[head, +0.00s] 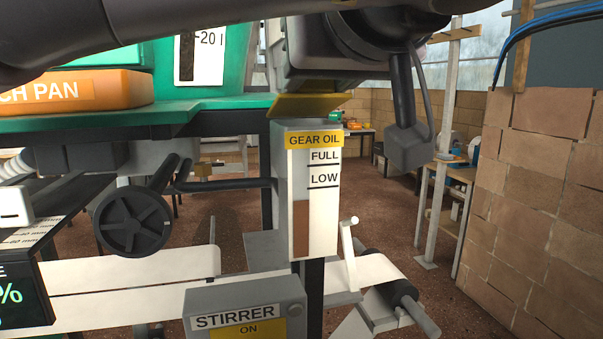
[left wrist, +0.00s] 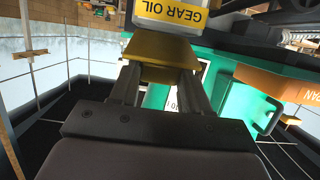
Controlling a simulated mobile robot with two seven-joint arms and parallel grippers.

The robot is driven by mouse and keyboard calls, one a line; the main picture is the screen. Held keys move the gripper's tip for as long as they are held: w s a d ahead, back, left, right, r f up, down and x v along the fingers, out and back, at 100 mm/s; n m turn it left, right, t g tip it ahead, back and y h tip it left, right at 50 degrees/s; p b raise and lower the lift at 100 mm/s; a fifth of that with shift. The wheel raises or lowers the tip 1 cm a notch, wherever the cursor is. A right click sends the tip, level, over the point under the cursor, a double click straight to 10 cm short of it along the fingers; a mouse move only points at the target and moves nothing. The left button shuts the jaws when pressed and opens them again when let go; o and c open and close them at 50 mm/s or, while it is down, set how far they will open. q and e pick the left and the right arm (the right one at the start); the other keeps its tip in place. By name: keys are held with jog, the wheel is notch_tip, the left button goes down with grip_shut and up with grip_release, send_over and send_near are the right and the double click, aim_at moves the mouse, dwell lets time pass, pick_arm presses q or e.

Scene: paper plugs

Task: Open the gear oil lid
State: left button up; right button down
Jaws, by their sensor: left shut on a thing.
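The gear oil box (head: 315,200) is a tall grey box with a yellow GEAR OIL label and a gauge marked FULL and LOW. Its yellow lid (head: 312,104) is at the box top and looks tilted up from it, with grey box top showing in front. My left gripper (left wrist: 160,78) is shut on the lid (left wrist: 160,50), one finger at each side. In the head view its dark body hangs just above the lid and hides the fingertips. The box label (left wrist: 172,14) appears upside down in the left wrist view. My right gripper is not in view.
A green machine table with an orange pan (head: 90,92) stands at left. A black handwheel (head: 133,222), a grey STIRRER box (head: 247,312) and a paper roller (head: 405,300) are lower down. A brick stack (head: 540,190) stands at right. Open floor lies between.

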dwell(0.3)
pick_arm(q)
jog(key=shift+w+a+r+g+h, duration=0.1)
jog(key=shift+w+r+g+h, duration=0.3)
jog(key=shift+r+g, duration=0.45)
jog(key=shift+f, duration=0.1)
jog(key=shift+w+r+g, duration=0.2)
jog(key=shift+w+g, duration=0.05)
jog(key=shift+g, duration=0.2)
jog(key=shift+w+a+r+g, duration=0.15)
jog(key=shift+w+r+g, duration=0.25)
jog(key=shift+g, duration=0.2)
jog(key=shift+w+a+r+g+h, duration=0.15)
jog(key=shift+w+r+g+h, duration=0.35)
jog(key=shift+g, duration=0.3)
jog(key=shift+a+r, duration=0.1)
